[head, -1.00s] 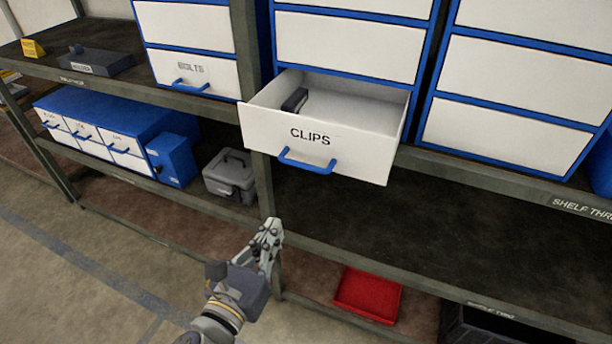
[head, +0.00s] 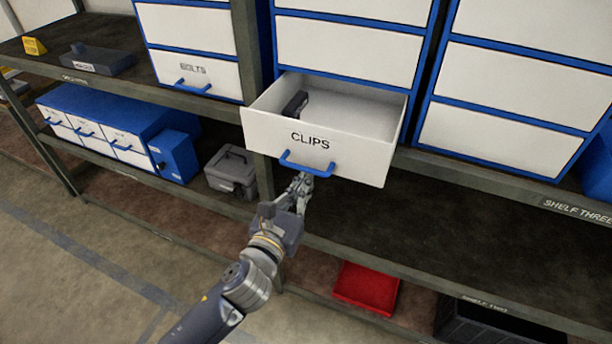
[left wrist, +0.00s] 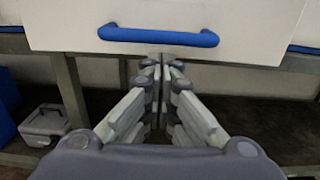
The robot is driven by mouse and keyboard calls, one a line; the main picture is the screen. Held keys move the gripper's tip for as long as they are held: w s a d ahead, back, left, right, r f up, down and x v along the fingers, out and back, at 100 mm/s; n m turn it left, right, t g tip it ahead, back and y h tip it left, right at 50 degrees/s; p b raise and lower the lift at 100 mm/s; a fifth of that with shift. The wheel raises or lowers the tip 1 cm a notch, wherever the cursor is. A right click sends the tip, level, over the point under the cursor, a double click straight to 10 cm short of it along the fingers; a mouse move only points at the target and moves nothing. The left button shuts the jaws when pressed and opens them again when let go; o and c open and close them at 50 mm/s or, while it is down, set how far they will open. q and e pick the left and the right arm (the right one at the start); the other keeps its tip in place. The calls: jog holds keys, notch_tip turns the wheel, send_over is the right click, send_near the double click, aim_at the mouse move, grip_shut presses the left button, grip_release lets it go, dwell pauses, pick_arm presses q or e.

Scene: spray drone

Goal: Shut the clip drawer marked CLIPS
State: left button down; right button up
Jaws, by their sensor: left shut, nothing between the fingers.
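The white CLIPS drawer (head: 345,153) stands pulled out of its blue-framed cabinet in the head view. A small dark object (head: 295,104) lies inside it at the left. Its blue handle (head: 311,166) is on the lower part of the front and also shows in the left wrist view (left wrist: 158,37). My left gripper (head: 303,182) is shut and empty, just below the handle in the head view. In the left wrist view its fingertips (left wrist: 165,62) point toward the drawer front, just under the handle. I cannot tell whether they touch it. My right gripper is not in view.
Shelf posts and edges frame the cabinets. A grey case (head: 231,171) and a blue drawer unit (head: 118,125) stand on the shelf at left. A red tray (head: 366,288) lies low down. The shelf right of my gripper (head: 430,220) is bare.

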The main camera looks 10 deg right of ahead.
pick_arm(q)
jog(key=shift+x, duration=0.75)
jog(key=b+x, duration=0.1)
jog(key=x, duration=0.8)
jog(key=shift+w, duration=0.1)
